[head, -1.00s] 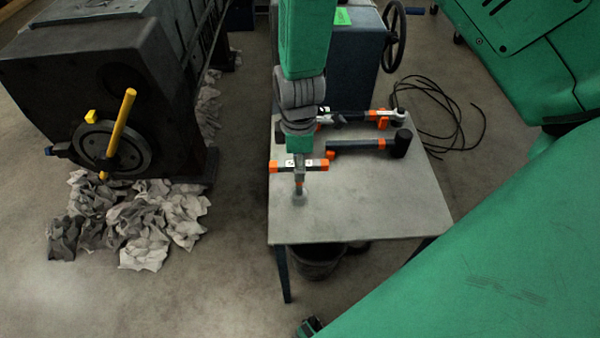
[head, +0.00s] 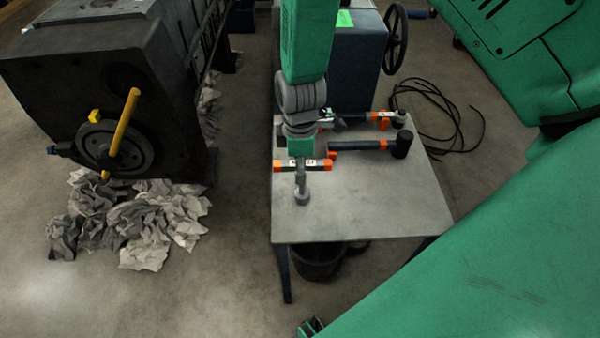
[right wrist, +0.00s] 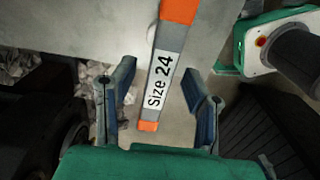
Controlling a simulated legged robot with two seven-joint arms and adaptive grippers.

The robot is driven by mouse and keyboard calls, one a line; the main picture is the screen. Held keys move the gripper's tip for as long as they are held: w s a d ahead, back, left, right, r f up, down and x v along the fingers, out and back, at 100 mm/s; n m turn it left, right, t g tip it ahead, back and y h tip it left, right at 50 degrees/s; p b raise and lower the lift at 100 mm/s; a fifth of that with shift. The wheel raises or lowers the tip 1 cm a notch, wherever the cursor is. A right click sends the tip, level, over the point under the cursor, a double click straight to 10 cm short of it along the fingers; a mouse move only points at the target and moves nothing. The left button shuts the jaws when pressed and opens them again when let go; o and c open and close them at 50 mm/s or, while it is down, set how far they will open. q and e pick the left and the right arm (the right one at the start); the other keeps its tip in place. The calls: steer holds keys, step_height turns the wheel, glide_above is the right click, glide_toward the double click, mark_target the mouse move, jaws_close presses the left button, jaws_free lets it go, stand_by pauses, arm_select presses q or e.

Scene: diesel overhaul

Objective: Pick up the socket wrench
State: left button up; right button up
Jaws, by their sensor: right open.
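The socket wrench (head: 319,165) has a grey bar handle with orange ends. A stem runs from its middle toward a round grey socket end (head: 303,198) over the table; it appears upright. In the right wrist view the handle (right wrist: 160,85) bears the label "Size 24" and runs lengthwise between the fingers. My right gripper (head: 300,150) reaches down from above, right at the handle. It is open: in the right wrist view its fingers (right wrist: 158,78) stand apart, with gaps on both sides of the handle. My left gripper is not in view.
The table (head: 370,205) is bare in front. A black mallet (head: 370,146) and another orange-banded tool (head: 350,117) lie behind and to the right of the wrench. A bucket (head: 318,264) stands beneath the table.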

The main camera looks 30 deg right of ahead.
jaws_close()
steer(key=shift+d+f, duration=0.1)
steer(key=shift+d, duration=0.35)
step_height(320, 180, up, 11)
steer(key=shift+a+f+p, duration=0.1)
steer(key=shift+f+p, duration=0.1)
steer(key=shift+p, duration=0.35)
steer(key=c, duration=0.8)
jaws_free()
jaws_close()
